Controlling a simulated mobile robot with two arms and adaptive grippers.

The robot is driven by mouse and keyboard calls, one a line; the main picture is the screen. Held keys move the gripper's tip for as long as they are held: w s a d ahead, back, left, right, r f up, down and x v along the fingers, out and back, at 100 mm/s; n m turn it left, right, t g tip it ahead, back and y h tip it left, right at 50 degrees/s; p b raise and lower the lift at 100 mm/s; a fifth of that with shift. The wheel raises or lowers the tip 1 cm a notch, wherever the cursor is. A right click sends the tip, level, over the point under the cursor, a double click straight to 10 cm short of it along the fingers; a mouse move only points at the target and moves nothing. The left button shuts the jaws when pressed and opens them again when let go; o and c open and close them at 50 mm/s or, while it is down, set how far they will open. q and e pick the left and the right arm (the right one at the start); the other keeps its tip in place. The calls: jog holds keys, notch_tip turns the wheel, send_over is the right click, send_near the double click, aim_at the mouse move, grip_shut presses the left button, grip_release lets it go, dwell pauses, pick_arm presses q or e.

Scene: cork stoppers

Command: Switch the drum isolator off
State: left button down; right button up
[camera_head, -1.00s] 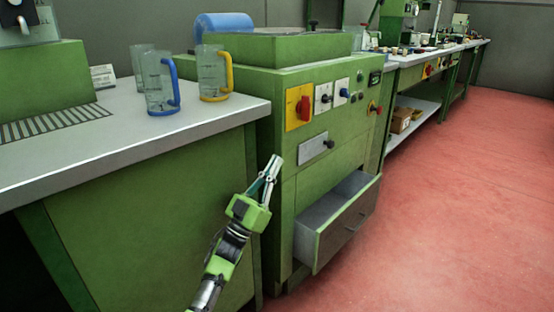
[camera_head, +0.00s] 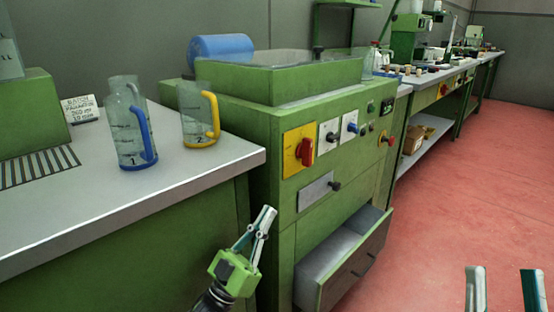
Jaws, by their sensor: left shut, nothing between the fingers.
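The drum isolator is most likely the red rotary knob (camera_head: 305,152) on a yellow plate (camera_head: 291,160), on the front of the green machine (camera_head: 270,130). The knob's handle looks roughly upright; its markings are too small to read. My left gripper (camera_head: 265,222) is shut and empty, below and left of the knob, in front of the machine's left corner and apart from the knob. My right gripper (camera_head: 504,282) shows only its two fingers at the bottom right edge, spread apart with nothing between them, over the red floor.
An open drawer (camera_head: 322,282) juts from the machine's lower front. A small plate with a dark knob (camera_head: 335,186), a blue knob (camera_head: 352,128) and another red knob (camera_head: 391,140) are nearby. Jugs with blue (camera_head: 147,135) and yellow (camera_head: 212,125) handles stand on the left bench.

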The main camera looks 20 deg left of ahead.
pick_arm(q)
jog(key=shift+s, duration=0.15)
pick_arm(e)
jog(key=shift+w+a+f, duration=0.1)
jog(key=shift+w+a, duration=0.05)
jog(key=shift+w, duration=0.05)
pick_arm(q)
jog(key=shift+d, duration=0.1)
